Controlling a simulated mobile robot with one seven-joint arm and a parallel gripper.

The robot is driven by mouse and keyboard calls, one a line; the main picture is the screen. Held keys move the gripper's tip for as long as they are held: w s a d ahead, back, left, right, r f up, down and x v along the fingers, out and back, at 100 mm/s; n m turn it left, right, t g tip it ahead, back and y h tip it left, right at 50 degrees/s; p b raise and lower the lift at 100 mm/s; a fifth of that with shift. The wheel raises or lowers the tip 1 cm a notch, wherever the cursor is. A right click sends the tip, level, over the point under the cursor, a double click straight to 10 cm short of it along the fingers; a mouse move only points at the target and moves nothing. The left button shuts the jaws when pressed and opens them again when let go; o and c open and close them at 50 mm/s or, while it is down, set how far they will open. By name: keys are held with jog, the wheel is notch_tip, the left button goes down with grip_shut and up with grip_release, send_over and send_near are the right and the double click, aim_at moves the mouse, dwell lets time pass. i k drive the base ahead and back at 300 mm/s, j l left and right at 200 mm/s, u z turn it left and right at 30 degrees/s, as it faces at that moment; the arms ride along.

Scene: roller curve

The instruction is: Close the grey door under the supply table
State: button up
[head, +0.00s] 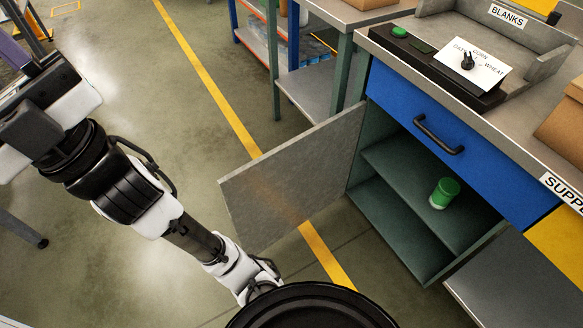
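The grey door (292,178) stands wide open, swung out to the left from the left edge of the cabinet opening under the supply table (490,110). The dark green cabinet inside (385,215) is exposed, with a shelf in it. A green and white cylindrical item (444,193) stands on that shelf. My arm stretches from the bottom middle to the upper left, to the left of the door and apart from it in the picture. My gripper cannot be made out in this view.
A blue drawer (450,145) with a black handle is above the opening. A darker grey panel (525,285) juts out at the lower right, below a yellow front (562,240). Shelving (265,45) stands behind. Floor with a yellow line (205,80) is clear left of the door.

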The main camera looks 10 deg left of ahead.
aim_at(265, 199)
jog(key=j+z, duration=0.2)
jog(key=j, duration=0.7)
jog(key=j+z, duration=0.25)
jog(key=j, duration=0.25)
jog(key=k+j+z, duration=0.2)
jog(key=j, duration=0.25)
jog(key=j+z, duration=0.25)
jog(key=j, duration=0.25)
jog(key=i+j+z, duration=0.1)
jog(key=j+z, duration=0.15)
jog(key=j, duration=0.25)
jog(key=i+j+z, duration=0.1)
jog(key=j+z, duration=0.15)
jog(key=j, duration=0.2)
jog(key=j+z, duration=0.25)
jog(key=j, duration=0.2)
jog(key=i+j+z, duration=0.1)
jog(key=j, duration=0.25)
jog(key=i+j+z, duration=0.15)
jog(key=j, duration=0.15)
jog(key=i+j+z, duration=0.1)
jog(key=j, duration=0.3)
jog(key=i+j+z, duration=0.15)
jog(key=j, duration=0.2)
